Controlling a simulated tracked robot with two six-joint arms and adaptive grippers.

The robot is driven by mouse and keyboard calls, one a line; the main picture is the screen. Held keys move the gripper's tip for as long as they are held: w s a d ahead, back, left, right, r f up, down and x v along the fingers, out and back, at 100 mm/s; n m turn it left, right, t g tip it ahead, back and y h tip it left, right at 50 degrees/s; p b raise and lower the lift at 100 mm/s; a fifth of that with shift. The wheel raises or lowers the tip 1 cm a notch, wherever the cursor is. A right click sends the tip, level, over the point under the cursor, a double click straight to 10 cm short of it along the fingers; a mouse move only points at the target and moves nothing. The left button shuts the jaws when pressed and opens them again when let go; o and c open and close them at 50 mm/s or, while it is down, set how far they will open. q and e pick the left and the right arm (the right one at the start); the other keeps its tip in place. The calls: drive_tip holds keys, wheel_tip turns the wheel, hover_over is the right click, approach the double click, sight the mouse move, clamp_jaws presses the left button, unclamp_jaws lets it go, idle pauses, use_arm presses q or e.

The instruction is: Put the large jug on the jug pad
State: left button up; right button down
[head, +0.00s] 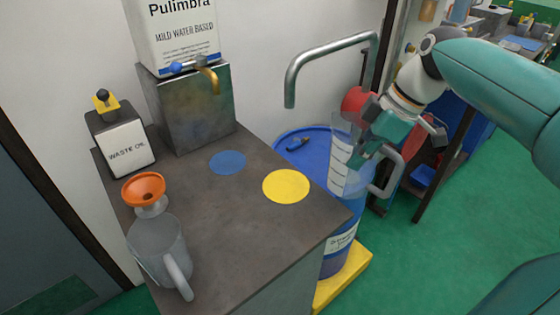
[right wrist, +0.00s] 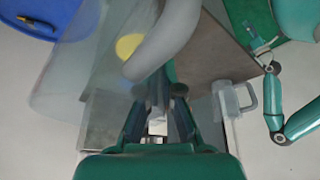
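My right gripper (head: 362,155) is at the upper part of a large clear jug (head: 345,172) with scale marks. Its fingers (right wrist: 167,90) appear shut on the jug's grey handle (head: 390,175), which fills the upper middle of the right wrist view (right wrist: 170,40). The jug looks near upright, beside the bench and in front of the blue drum. On the bench are a yellow round pad (head: 286,186) and a blue round pad (head: 228,162), both bare; I cannot tell which is the jug pad. My left arm shows in the right wrist view; its gripper is unclear.
A second jug (head: 158,250) with an orange funnel (head: 143,188) stands at the bench's left. A waste oil can (head: 125,145) and a metal stand (head: 190,110) with a tapped container are behind. A blue drum (head: 290,148) and bent pipe (head: 330,55) are beside the bench.

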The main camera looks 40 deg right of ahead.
drive_tip(key=w+a+f+p, duration=0.2)
drive_tip(key=w+a+f, duration=0.1)
drive_tip(key=w+a, duration=0.6)
drive_tip(key=shift+w+a+f, duration=0.3)
drive_tip(key=shift+w, duration=0.55)
drive_tip(key=c, duration=1.3)
unclamp_jaws()
drive_tip(key=p+v, duration=0.1)
drive_tip(key=v, duration=1.1)
drive_tip(key=shift+p, duration=0.3)
drive_tip(key=shift+a, duration=0.1)
